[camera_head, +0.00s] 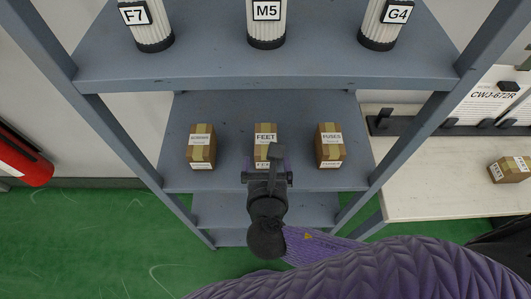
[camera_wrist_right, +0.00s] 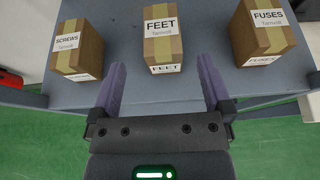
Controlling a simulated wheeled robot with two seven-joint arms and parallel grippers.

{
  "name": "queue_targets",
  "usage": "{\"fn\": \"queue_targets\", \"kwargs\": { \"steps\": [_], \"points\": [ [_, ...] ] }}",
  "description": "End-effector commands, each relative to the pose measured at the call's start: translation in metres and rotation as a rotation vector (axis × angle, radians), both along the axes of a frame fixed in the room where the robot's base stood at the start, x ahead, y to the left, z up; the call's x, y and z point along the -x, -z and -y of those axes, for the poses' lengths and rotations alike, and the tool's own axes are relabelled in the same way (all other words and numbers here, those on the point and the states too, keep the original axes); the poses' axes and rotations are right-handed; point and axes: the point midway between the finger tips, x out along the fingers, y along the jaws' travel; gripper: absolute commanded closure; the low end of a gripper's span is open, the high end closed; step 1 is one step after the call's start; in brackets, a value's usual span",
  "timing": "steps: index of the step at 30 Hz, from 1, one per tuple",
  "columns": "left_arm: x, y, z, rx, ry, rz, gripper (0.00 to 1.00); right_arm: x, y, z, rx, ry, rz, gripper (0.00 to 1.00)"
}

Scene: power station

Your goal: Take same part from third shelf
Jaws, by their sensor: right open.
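Three brown cardboard boxes with white labels stand in a row on a blue-grey shelf (camera_head: 300,182). The FEET box (camera_head: 265,138) is in the middle, the FUSES box (camera_head: 330,146) on the right, and a box labelled SCREWS (camera_wrist_right: 77,50) in the right wrist view on the left. My right gripper (camera_head: 267,165) is in front of the FEET box and hides its lower part in the head view. In the right wrist view its fingers are spread and empty, with the FEET box (camera_wrist_right: 163,38) ahead between them, apart from them. My left gripper is not in view.
White ribbed cylinders labelled F7 (camera_head: 148,27), M5 (camera_head: 266,25) and G4 (camera_head: 384,27) stand on the shelf above. A light table (camera_head: 440,190) at the right bears another FEET box (camera_head: 509,169). A red cylinder (camera_head: 22,158) is at the left. Shelf posts flank the boxes.

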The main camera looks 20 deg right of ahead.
Motion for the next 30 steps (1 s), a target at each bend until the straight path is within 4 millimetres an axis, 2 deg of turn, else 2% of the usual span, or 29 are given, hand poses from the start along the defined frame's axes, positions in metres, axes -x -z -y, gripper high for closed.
{"fn": "queue_targets", "kwargs": {
  "steps": [1,8,14,16,24,26,30],
  "points": [
    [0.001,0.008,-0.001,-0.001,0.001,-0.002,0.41,-0.003,0.009,0.001,0.001,0.001,0.0,0.0],
    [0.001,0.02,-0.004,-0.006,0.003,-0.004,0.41,-0.038,0.023,0.011,0.002,0.001,0.001,0.0],
    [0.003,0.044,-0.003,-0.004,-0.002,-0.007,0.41,-0.067,0.052,0.019,0.001,0.002,0.001,0.0],
    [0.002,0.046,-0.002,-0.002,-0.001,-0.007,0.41,-0.077,0.054,0.022,-0.001,0.0,0.0,0.0],
    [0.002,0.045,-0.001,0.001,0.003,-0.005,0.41,-0.083,0.053,0.024,-0.001,-0.001,-0.001,0.0],
    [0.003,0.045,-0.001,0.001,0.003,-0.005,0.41,-0.083,0.053,0.024,0.0,0.0,-0.001,0.11],
    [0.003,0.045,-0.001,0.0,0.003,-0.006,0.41,-0.083,0.053,0.024,0.0,0.0,-0.001,0.4]
  ]
}}
